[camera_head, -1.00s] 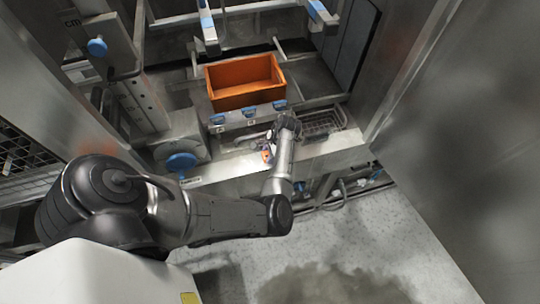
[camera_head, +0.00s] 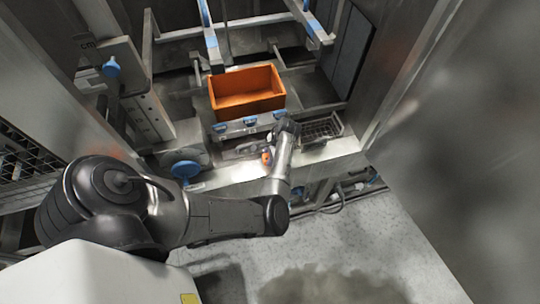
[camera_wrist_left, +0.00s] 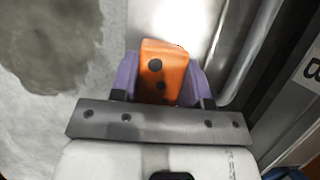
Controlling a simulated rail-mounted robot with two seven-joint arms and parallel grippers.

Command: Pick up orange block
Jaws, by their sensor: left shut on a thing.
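The orange block (camera_wrist_left: 163,70), with dark round holes in its face, sits between the two purple fingers of my left gripper (camera_wrist_left: 161,76) in the left wrist view. The fingers press on its two sides, so the gripper is shut on it. In the head view the block is a small orange patch (camera_head: 266,157) at the end of my left arm, above the metal ledge in front of the orange box. My wrist partly hides it there. My right gripper is in neither view.
An open orange box (camera_head: 247,108) stands behind the ledge. A wire basket (camera_head: 320,128) lies to the right of my wrist, and a blue knob (camera_head: 185,170) sits to the left. Metal walls close in both sides. Grey floor (camera_head: 375,225) is open in front.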

